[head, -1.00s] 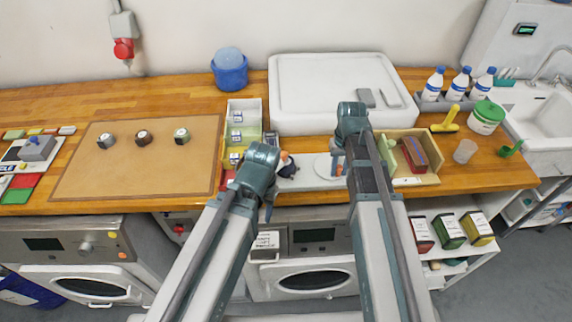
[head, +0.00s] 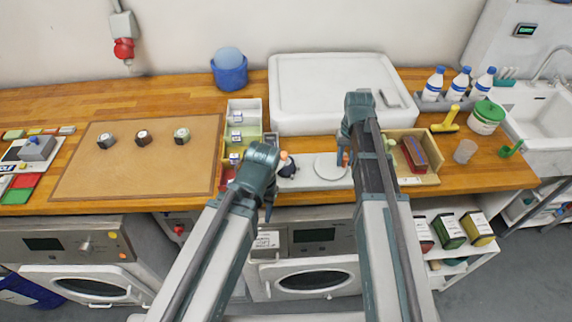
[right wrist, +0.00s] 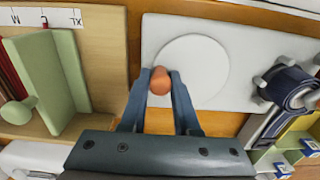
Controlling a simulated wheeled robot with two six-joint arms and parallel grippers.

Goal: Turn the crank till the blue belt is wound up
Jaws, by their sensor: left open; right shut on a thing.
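The crank is a pale round disc (head: 328,168) with an orange knob (right wrist: 159,80) near its rim, on a light grey base plate (right wrist: 160,30). My right gripper (right wrist: 160,84) is shut on the knob, its fingers on either side. In the head view the right gripper (head: 344,158) is partly hidden by its own arm. The dark blue belt (right wrist: 291,88) is wrapped on a spool at the other end of the plate, with an orange part at its top; how much is wound is unclear. My left gripper (head: 268,208) is open and empty near the counter's front edge, left of the spool.
A wooden tray (head: 428,179) with a green divider stands right of the crank. A sectioned bin (head: 243,104) stands left of the spool. A white board (head: 325,88) lies behind.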

